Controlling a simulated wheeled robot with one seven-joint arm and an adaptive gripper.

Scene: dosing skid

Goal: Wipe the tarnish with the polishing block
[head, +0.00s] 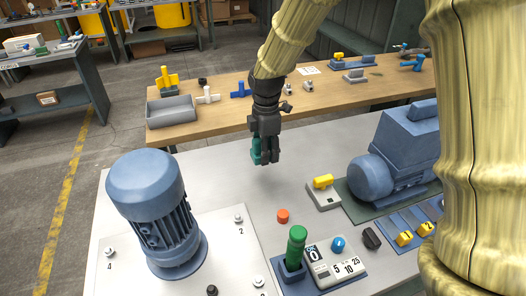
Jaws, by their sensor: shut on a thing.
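My gripper (266,158) hangs fingers down above the grey bench top, near its back edge. It is shut on a small teal block (256,149), which looks like the polishing block; the fingers hide part of it. The block appears to be held above the surface, with a faint shadow below. I cannot make out the tarnish for certain; a small dark greenish patch (376,74) shows on the wooden table at the back right.
A blue motor (152,210) stands on a bolted plate at the left. A blue pump (395,160), a yellow-handled valve (323,190), an orange cap (283,216) and a green-handled tool (297,248) stand at the right. A grey tray (171,112) sits on the wooden table behind. The bench middle is clear.

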